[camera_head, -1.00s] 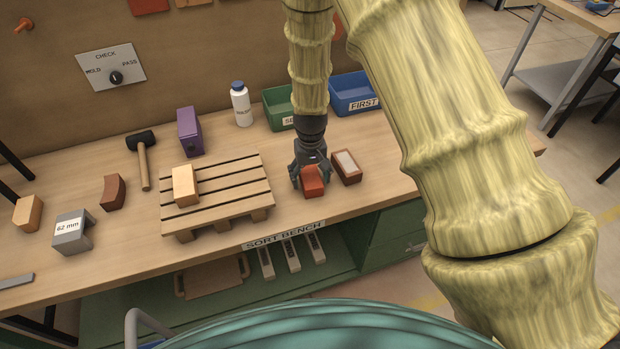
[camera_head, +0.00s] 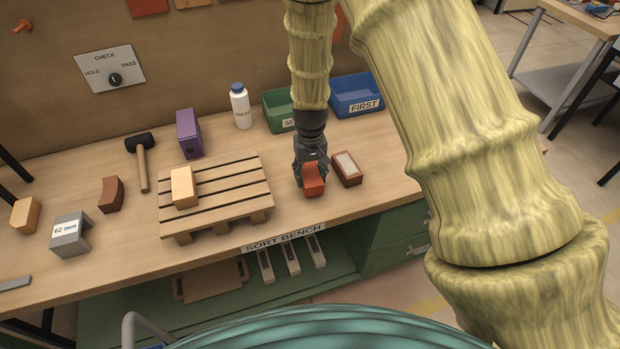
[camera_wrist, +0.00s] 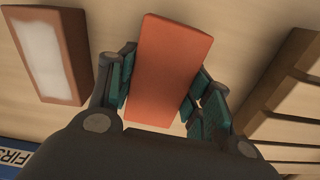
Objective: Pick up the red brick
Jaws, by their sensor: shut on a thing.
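The red brick (camera_head: 314,187) is near the front edge of the bench, right of the wooden pallet. In the wrist view the red brick (camera_wrist: 168,68) lies between the two green-padded fingers. My gripper (camera_head: 311,174) reaches down from above and is shut on the brick's sides; it also shows in the wrist view (camera_wrist: 163,95). The pads seem to touch the brick on both sides. I cannot tell whether the brick is clear of the bench top.
A brown brick with a pale top (camera_head: 346,168) stands close on the right. The pallet (camera_head: 238,190) with a tan brick (camera_head: 184,187) is on the left. A green bin (camera_head: 278,106) and a blue bin (camera_head: 358,92) stand behind. A white bottle (camera_head: 240,106) is near the green bin.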

